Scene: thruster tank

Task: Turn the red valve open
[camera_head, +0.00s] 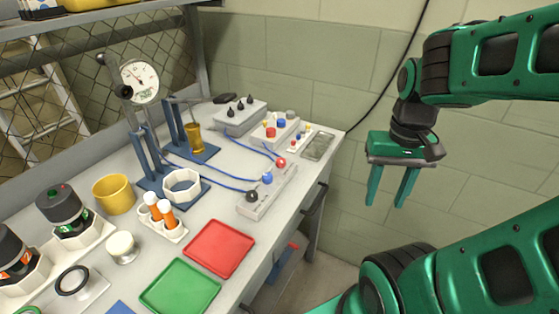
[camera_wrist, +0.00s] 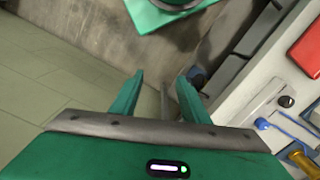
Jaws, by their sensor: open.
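My gripper (camera_head: 385,203) hangs open and empty in the air, right of the bench and in front of the block wall. Its two green fingers also show apart in the wrist view (camera_wrist: 160,82), with nothing between them. No part is plainly a red valve. Candidates in the head view are a red knob (camera_head: 281,162) at the far end of a narrow grey box (camera_head: 262,196) and a red knob (camera_head: 270,132) on a white box behind it. A small red piece (camera_head: 293,246) shows below the bench edge. My gripper is well apart from all of these.
The bench (camera_head: 225,180) holds a red tray (camera_head: 222,248), a green tray (camera_head: 180,287), orange-capped tubes (camera_head: 159,209), a yellow cup (camera_head: 113,194) and a dial gauge (camera_head: 139,82) on a stand. Blue hoses cross its top. Free air lies between bench and gripper.

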